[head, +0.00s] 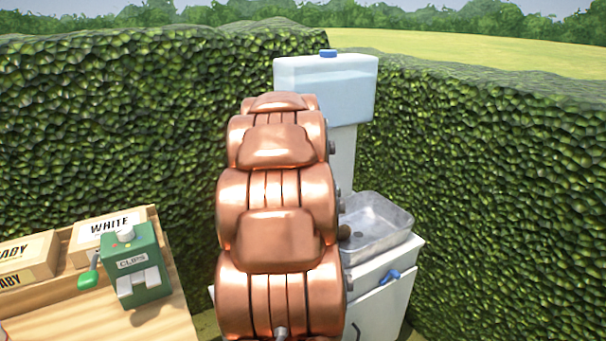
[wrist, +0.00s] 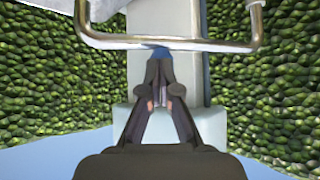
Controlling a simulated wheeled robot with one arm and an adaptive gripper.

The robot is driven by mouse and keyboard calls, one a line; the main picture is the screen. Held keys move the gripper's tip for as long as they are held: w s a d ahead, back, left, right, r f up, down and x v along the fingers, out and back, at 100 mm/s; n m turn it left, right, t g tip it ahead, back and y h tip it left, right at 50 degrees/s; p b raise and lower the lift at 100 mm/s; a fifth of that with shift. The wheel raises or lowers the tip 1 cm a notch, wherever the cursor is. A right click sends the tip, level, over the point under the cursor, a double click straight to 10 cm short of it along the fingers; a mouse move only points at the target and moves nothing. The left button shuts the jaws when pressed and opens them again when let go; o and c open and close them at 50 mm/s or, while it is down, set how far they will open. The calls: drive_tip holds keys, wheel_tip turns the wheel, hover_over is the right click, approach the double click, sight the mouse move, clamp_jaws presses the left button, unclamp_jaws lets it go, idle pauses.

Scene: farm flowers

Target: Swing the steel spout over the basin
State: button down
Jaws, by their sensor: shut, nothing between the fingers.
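The steel spout (wrist: 195,45) is a bent metal pipe crossing the top of the wrist view, both ends turned toward the upper edge. My gripper (wrist: 160,54) is shut and empty, its tips close to the middle of the pipe; I cannot tell whether they touch. A small blue patch shows at the tips, partly hidden. In the head view the grey metal basin (head: 385,222) sits on a white cabinet at the right. My copper arm hides the spout and my gripper there.
A pale blue tank (head: 350,85) tops a white column (head: 343,160) behind the basin. A blue tap (head: 390,276) is on the cabinet (head: 378,310). Hedges (head: 480,190) close in behind and right.

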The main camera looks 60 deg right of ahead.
drive_tip(key=shift+n+t, duration=0.4)
drive_tip(key=d+b, duration=0.1)
drive_tip(key=d, duration=0.4)
drive_tip(key=shift+s+b, duration=0.15)
drive_tip(key=shift+b, duration=0.25)
drive_tip(key=shift+d, duration=0.15)
drive_tip(key=shift+b, duration=0.3)
drive_tip(key=shift+s+a+f+b, duration=0.1)
drive_tip(key=shift+s+a+b, duration=0.1)
drive_tip(key=shift+a+b, duration=0.15)
drive_tip(key=s+f+b+v, duration=0.1)
drive_tip(key=s+b+v, duration=0.1)
drive_tip(key=v, duration=1)
drive_tip(key=shift+s+a+r+b, duration=0.2)
drive_tip(key=shift+a+b, duration=0.25)
drive_tip(key=shift+b, duration=0.15)
